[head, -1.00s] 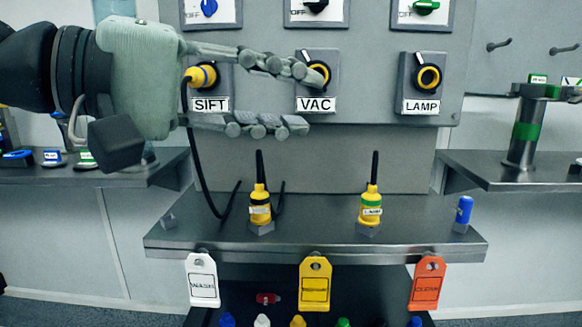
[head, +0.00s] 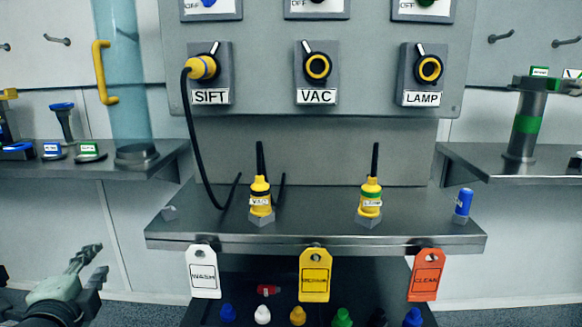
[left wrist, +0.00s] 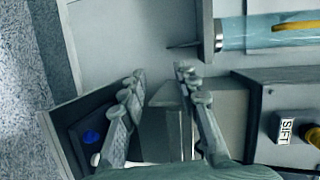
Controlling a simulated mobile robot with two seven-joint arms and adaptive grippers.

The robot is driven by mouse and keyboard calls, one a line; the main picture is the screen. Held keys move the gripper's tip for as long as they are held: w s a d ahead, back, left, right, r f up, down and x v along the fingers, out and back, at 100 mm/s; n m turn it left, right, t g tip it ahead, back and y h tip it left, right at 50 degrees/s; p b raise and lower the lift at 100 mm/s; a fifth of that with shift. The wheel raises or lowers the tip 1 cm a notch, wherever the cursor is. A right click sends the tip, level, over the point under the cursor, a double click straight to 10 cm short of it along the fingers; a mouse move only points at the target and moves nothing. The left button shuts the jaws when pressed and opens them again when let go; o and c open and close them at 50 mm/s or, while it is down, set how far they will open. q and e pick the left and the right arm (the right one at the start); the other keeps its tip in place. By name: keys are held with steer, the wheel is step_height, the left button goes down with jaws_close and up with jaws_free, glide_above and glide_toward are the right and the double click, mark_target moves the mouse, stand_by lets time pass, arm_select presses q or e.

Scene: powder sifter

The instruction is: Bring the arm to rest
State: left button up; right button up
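My left gripper (head: 97,261) is low at the left of the head view, in front of and below the left shelf, clear of the panel and the middle shelf. In the left wrist view the two fingers of the left gripper (left wrist: 158,75) stand apart with nothing between them. The yellow plug sits in the SIFT socket (head: 202,68), its black cable hanging down to the middle shelf. The VAC socket (head: 318,67) and the LAMP socket (head: 429,69) hold no plug. My right gripper is in neither view.
The middle shelf (head: 320,225) bears two yellow plugs, VAC (head: 260,197) and another (head: 370,197), plus a blue piece (head: 463,204). White (head: 203,272), yellow (head: 315,275) and orange (head: 426,275) tags hang from its front. A clear blue tube (head: 125,70) stands on the left shelf.

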arm_select(q)
steer(key=s+a+f+n+g+y, duration=0.1)
steer(key=s+a+f+n+g, duration=0.3)
steer(key=s+f, duration=0.5)
steer(key=s+a+f+n+g+y, duration=0.25)
steer(key=s+a+f+g, duration=0.3)
steer(key=s+f, duration=0.35)
steer(key=s+d+f+n+g+h, duration=0.1)
steer(key=s+d+f+n+h, duration=0.3)
steer(key=d, duration=0.5)
steer(key=s+d+f+n+g+h, duration=0.1)
steer(key=d+f+n+h, duration=0.1)
steer(key=d+f, duration=0.5)
step_height(320, 180, down, 6)
steer(key=w+d+p, duration=0.1)
steer(key=p, duration=0.2)
steer(key=shift+w+d+g, duration=0.15)
steer(key=shift+d+g, duration=0.25)
steer(key=shift+g, duration=0.05)
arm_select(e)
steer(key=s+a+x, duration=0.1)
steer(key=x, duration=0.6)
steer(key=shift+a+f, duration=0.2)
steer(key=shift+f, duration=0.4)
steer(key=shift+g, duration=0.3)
